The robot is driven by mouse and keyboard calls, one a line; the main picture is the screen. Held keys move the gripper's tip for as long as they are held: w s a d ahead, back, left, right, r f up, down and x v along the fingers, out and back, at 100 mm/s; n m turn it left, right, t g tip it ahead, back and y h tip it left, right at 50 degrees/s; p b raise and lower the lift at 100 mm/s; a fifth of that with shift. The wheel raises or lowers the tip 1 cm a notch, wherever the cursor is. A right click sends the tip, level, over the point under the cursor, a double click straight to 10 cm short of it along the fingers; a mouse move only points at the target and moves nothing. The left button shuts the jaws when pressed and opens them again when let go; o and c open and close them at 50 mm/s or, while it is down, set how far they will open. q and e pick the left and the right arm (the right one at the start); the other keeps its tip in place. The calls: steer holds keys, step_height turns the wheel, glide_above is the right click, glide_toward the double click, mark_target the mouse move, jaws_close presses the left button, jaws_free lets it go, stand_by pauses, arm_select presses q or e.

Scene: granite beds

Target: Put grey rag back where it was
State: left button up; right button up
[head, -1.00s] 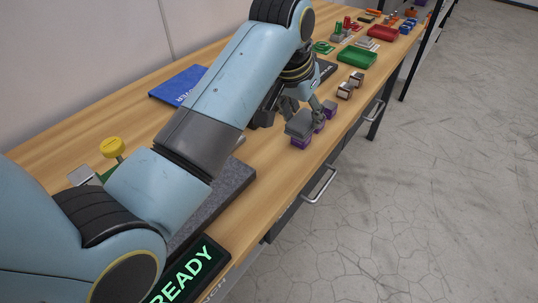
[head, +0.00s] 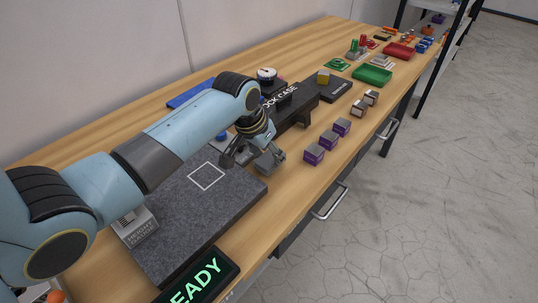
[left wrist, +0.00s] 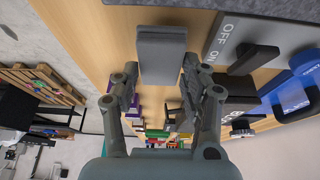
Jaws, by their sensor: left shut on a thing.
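The grey rag (head: 270,161) is a small folded grey pad. My left gripper (head: 258,150) is shut on it, near the right corner of the granite slab (head: 230,194). The left wrist view shows the rag (left wrist: 162,52) between the two fingertips (left wrist: 160,76). I cannot tell whether the rag touches the bench below. The slab has a white square outline (head: 206,176) on its top, which is empty. My right gripper is not in view.
Several purple blocks with grey tops (head: 314,155) stand in a row right of the rag. A black lock case (head: 290,112) lies behind the gripper. A green tray (head: 372,75) and a red tray (head: 399,51) stand farther off. A READY display (head: 198,280) is at the front.

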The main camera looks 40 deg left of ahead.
arm_select(q)
steer(key=shift+f, duration=0.85)
steer(key=shift+f, duration=0.15)
steer(key=o, duration=1.3)
steer(key=v, duration=1.2)
steer(key=shift+w+r+p, duration=0.1)
steer(key=shift+r+p, duration=0.15)
steer(key=shift+p, duration=0.1)
